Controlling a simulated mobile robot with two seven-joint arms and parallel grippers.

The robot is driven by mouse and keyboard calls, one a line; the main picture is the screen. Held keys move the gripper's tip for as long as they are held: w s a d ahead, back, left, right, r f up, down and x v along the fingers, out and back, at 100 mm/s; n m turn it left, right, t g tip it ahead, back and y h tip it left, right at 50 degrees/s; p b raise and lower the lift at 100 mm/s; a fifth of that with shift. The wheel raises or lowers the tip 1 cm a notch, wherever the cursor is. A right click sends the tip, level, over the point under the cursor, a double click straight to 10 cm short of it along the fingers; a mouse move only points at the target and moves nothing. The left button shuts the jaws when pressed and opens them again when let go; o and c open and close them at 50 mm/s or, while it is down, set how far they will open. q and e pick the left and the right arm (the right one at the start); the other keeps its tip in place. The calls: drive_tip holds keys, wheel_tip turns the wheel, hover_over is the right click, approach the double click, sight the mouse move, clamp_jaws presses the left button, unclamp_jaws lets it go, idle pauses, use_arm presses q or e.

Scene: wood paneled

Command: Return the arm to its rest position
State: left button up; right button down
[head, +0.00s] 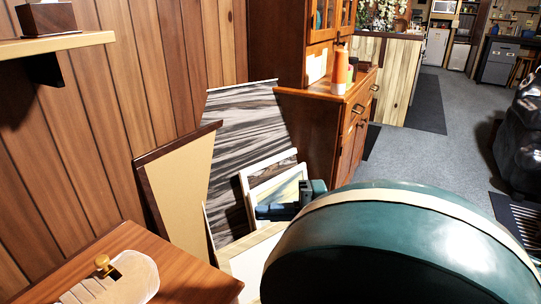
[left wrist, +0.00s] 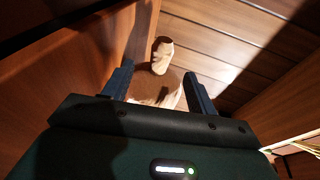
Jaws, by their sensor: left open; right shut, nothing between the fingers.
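My right gripper (head: 262,211) shows in the head view as a dark shape in front of the leaning frames, beyond my large teal arm link. Its fingers are closed with nothing seen between them. My left gripper (left wrist: 158,70) shows in the left wrist view with its two dark fingers wide apart. A pale rounded object (left wrist: 162,52) and a brown rounded surface are seen past the gap, and I cannot tell what they are. Nothing is held. My left arm does not show in the head view.
A wooden table (head: 195,279) with a pale slotted board (head: 131,281) is at lower left. A wall shelf (head: 60,45) holds a tissue box. Framed panels (head: 180,190) lean on the paneled wall. A wooden cabinet (head: 320,112) bears an orange bottle (head: 340,70). Grey floor (head: 400,150) is open at right.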

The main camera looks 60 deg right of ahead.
use_arm(q)
drive_tip(key=shift+v, duration=0.9)
drive_tip(key=shift+r, duration=0.1)
